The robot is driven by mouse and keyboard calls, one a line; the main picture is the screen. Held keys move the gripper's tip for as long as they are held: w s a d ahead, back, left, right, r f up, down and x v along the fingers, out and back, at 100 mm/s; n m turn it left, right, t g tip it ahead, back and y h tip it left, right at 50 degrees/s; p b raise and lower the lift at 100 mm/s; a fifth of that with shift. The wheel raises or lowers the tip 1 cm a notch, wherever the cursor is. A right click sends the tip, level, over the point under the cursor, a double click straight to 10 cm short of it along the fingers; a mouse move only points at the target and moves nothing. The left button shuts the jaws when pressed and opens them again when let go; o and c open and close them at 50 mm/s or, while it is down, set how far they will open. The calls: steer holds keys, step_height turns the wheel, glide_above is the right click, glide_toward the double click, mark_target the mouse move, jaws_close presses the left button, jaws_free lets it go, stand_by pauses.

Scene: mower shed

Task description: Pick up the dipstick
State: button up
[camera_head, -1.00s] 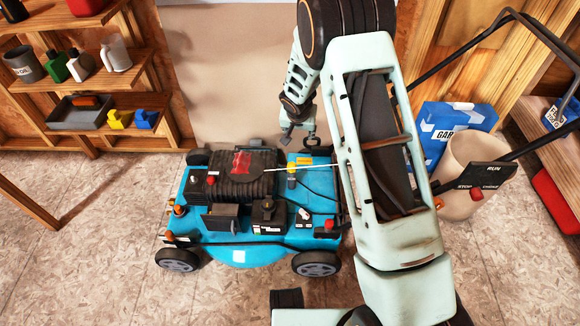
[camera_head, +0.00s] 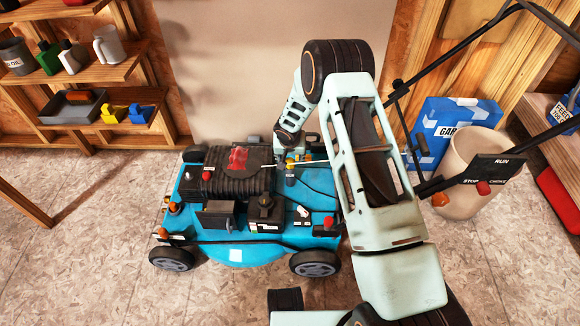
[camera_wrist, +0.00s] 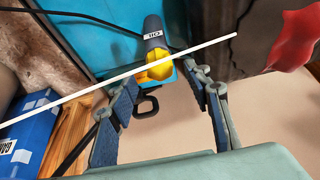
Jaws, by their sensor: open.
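The dipstick (camera_head: 290,161) shows as a yellow cap on top of a dark upright tube (camera_head: 290,177) on the turquoise lawn mower (camera_head: 225,250). In the wrist view the yellow cap (camera_wrist: 158,69) sits at the mouth of the tube marked OIL (camera_wrist: 153,33). My gripper (camera_wrist: 162,80) is open, its fingertips near the cap, one towards each side. I cannot tell whether they touch it. My gripper (camera_head: 287,151) is just behind the cap in the head view. Any part of the dipstick inside the tube is hidden.
A thin white rod (camera_wrist: 70,97) crosses the wrist view in front of the tube. The black engine (camera_head: 225,180) with a red patch is beside the cap. A blue box (camera_head: 440,135) and a beige bin (camera_head: 462,185) stand right of the mower. Shelves (camera_head: 90,75) are left.

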steer(key=shift+x, duration=0.85)
steer(key=shift+c, duration=0.3)
jaws_close()
steer(key=shift+r, duration=0.2)
step_height(320, 180, up, 18)
steer(key=p, duration=0.4)
steer(key=shift+f, duration=0.15)
steer(key=shift+d, duration=0.1)
